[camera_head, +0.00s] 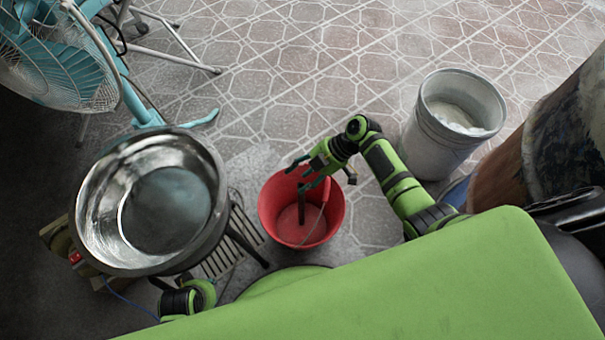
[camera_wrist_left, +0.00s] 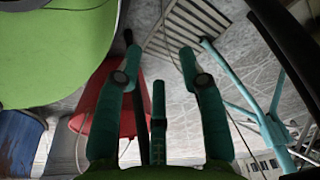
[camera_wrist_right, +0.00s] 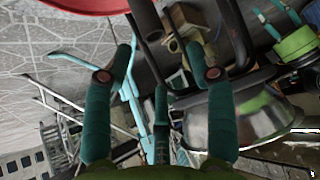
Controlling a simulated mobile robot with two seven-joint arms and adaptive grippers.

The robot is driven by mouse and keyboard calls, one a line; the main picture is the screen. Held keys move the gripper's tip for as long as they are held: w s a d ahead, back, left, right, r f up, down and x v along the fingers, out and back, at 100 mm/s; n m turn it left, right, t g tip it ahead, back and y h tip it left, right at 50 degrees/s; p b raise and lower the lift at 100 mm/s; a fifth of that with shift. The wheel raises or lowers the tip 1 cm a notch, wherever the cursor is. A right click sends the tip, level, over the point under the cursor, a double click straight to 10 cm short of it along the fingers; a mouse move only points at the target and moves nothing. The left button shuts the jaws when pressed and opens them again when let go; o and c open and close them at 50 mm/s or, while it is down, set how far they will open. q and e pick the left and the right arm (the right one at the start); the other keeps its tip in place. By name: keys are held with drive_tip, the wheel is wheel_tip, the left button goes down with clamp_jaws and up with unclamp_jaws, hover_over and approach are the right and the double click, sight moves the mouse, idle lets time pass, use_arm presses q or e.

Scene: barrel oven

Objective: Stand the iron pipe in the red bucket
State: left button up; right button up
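The red bucket (camera_head: 272,205) stands upright on the tiled floor; its wall also shows in the left wrist view (camera_wrist_left: 112,112) and its rim in the right wrist view (camera_wrist_right: 85,5). My right gripper (camera_head: 299,180) is over the bucket's mouth, its fingers spread; the right wrist view (camera_wrist_right: 160,46) shows them apart with nothing clearly held. My left gripper (camera_wrist_left: 157,50) is open in its wrist view, with the bucket behind its fingers; in the head view it is hidden. I cannot surely identify the iron pipe: dark rods show in both wrist views, but some may be stand legs.
A metal basin (camera_head: 95,205) on a black-legged stand is left of the bucket, above a floor grate (camera_head: 222,262). A teal fan (camera_head: 65,75) stands at the upper left. A white bucket (camera_head: 435,140) stands to the right. Tiled floor beyond the red bucket is clear.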

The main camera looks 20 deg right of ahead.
drive_tip(key=v, duration=1.2)
idle(0.9)
